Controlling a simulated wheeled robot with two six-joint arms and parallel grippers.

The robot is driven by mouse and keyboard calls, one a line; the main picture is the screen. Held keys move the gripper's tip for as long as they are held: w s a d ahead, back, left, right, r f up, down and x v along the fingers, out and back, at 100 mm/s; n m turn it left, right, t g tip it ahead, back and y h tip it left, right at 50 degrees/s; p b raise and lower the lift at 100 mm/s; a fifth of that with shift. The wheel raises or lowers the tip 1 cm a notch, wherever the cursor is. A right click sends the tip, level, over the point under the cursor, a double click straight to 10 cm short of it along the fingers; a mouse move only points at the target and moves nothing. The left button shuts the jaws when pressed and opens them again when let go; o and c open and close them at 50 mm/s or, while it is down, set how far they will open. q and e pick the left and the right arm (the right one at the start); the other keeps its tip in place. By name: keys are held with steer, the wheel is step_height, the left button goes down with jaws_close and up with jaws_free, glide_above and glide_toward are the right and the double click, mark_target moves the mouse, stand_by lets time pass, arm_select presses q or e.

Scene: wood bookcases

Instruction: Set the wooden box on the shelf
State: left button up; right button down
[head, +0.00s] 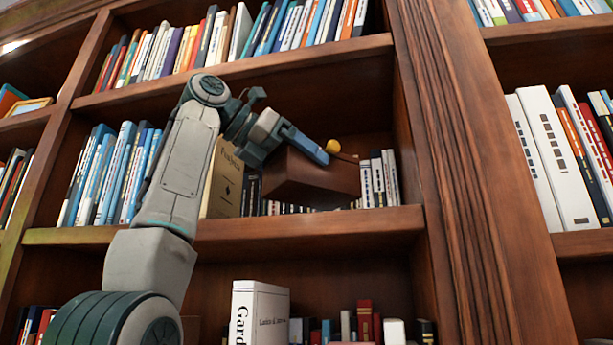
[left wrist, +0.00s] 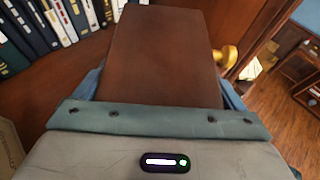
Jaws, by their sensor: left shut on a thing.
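The wooden box (head: 312,181) is a dark reddish-brown block, seen in the head view at the middle shelf (head: 300,224) of the central bookcase. My left gripper (head: 322,152) is shut on the box, with a blue finger along its near upper side. In the left wrist view the box (left wrist: 168,57) fills the space between the fingers, and a brass-yellow knob shows beside it (left wrist: 227,56). The box appears tilted and in front of the books; I cannot tell whether it touches the shelf. My right gripper is not in view.
A tan book (head: 222,182) stands left of the box, and white books (head: 378,180) stand to its right. Blue books (head: 118,172) fill the shelf's left part. A shelf with books (head: 280,62) is above, and a thick wood upright (head: 470,150) is at right.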

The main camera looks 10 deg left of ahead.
mark_target(305, 190)
arm_select(q)
steer(key=shift+w+d+r+p, duration=0.15)
steer(key=shift+w+p, duration=0.25)
steer(key=shift+w, duration=0.8)
steer(key=shift+w+d+p, duration=0.15)
steer(key=shift+w+p, duration=0.15)
steer(key=shift+p, duration=0.2)
steer(key=shift+w+f, duration=0.15)
steer(key=shift+f, duration=0.5)
steer(key=shift+w+f, duration=0.25)
steer(key=shift+f, duration=0.8)
steer(key=shift+s+f, duration=0.1)
steer(key=shift+f, duration=0.15)
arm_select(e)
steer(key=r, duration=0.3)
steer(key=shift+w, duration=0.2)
arm_select(q)
steer(key=shift+s, duration=0.1)
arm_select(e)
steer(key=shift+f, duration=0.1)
